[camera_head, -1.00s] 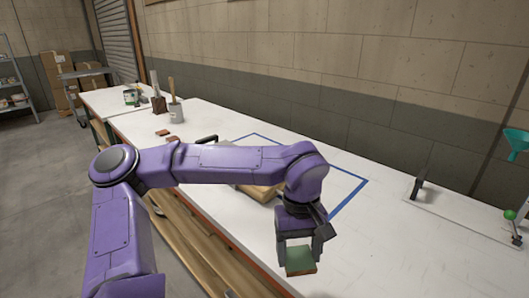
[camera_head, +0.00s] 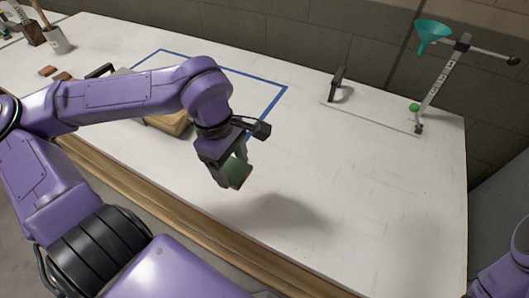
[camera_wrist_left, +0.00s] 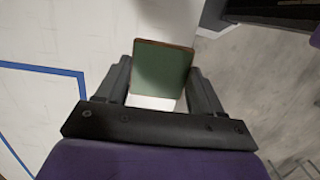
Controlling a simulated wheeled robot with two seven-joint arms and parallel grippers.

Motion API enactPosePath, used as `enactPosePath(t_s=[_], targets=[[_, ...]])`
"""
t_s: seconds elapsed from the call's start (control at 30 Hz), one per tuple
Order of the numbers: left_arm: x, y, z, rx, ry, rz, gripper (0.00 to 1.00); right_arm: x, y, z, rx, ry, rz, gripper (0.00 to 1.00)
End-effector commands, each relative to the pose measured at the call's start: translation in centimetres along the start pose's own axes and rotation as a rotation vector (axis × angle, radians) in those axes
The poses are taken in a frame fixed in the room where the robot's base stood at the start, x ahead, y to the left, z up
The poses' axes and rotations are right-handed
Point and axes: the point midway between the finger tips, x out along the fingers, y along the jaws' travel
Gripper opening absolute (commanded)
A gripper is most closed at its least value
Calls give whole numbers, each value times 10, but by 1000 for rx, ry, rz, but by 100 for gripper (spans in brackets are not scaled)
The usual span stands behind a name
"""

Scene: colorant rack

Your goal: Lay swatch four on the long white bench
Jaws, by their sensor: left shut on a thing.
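A green swatch with a brown edge (camera_head: 236,174) is held in my left gripper (camera_head: 226,172). It hangs tilted above the long white bench (camera_head: 360,180), and a shadow lies on the bench below and to the right of it. In the left wrist view the swatch (camera_wrist_left: 162,68) sits between the two fingers of the left gripper (camera_wrist_left: 163,82), its green face toward the camera. No number on it can be read. My right gripper is out of view; only a bit of purple arm shows at the lower right corner.
A blue tape outline (camera_head: 268,105) marks the bench behind my left arm, with a tan block (camera_head: 170,122) partly hidden there. A stand with a teal funnel (camera_head: 432,32) is at the back right. The bench's front right is clear.

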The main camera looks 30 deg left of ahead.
Motion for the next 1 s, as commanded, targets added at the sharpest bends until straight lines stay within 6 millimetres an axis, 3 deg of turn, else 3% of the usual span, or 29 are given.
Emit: enactPosePath(t_s=[0.1, 0.5, 0.8, 1.0], targets=[[8, 14, 2, -7, 8, -1, 38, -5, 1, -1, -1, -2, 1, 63], [38, 55, 13, -7, 7, 1, 38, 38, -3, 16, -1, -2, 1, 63], [81, 91, 21, -5, 2, -3, 38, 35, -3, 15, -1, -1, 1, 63], [104, 102, 22, -3, 2, -4, 38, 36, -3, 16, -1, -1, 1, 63]])
